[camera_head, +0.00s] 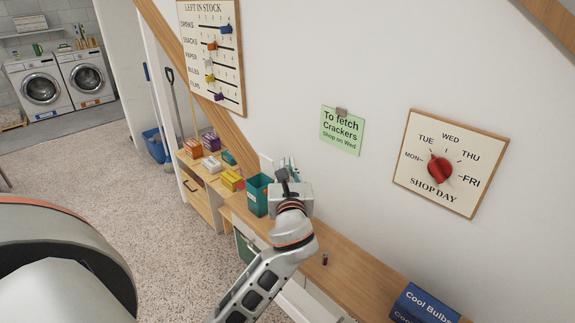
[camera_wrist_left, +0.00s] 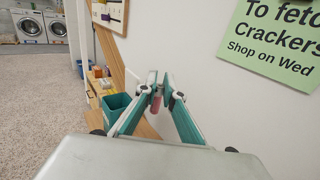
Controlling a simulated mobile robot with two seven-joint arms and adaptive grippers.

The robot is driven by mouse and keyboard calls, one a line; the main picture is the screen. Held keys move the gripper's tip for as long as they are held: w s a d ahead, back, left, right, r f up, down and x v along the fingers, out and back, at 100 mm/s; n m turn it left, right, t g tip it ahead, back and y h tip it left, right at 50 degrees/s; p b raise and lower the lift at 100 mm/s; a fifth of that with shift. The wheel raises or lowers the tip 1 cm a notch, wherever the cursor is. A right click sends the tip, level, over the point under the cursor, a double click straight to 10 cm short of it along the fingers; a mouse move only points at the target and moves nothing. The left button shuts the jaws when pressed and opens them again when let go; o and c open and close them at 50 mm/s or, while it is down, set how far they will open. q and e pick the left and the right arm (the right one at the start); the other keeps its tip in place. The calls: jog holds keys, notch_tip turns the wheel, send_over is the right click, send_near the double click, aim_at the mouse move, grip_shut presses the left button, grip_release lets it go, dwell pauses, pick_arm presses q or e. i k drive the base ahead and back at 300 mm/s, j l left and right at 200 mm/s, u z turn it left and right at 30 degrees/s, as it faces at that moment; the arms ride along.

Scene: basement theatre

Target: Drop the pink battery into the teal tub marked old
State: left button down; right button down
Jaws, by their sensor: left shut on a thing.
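My left gripper (camera_wrist_left: 157,88) is shut on the pink battery (camera_wrist_left: 156,104), which hangs upright between its fingertips in the left wrist view. The teal tub (camera_head: 257,198) stands just left of the gripper in the head view, open at the top. The tub also shows in the left wrist view (camera_wrist_left: 113,108), left of and beyond the battery. The battery appears apart from the tub. No marking on the tub is readable. My right gripper is not in view.
A small dark cylinder (camera_head: 325,259) stands on the wooden ledge (camera_head: 350,280). A blue Cool Bulbs box (camera_head: 422,305) is at its right end. Several small boxes sit on the shelf left of the tub. A green note (camera_head: 341,131) and a dial board (camera_head: 451,163) hang on the wall.

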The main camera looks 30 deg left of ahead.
aim_at(256, 207)
jog(key=j+z, duration=0.15)
jog(key=j, duration=0.5)
jog(key=k+j+z, duration=0.1)
jog(key=j, duration=0.5)
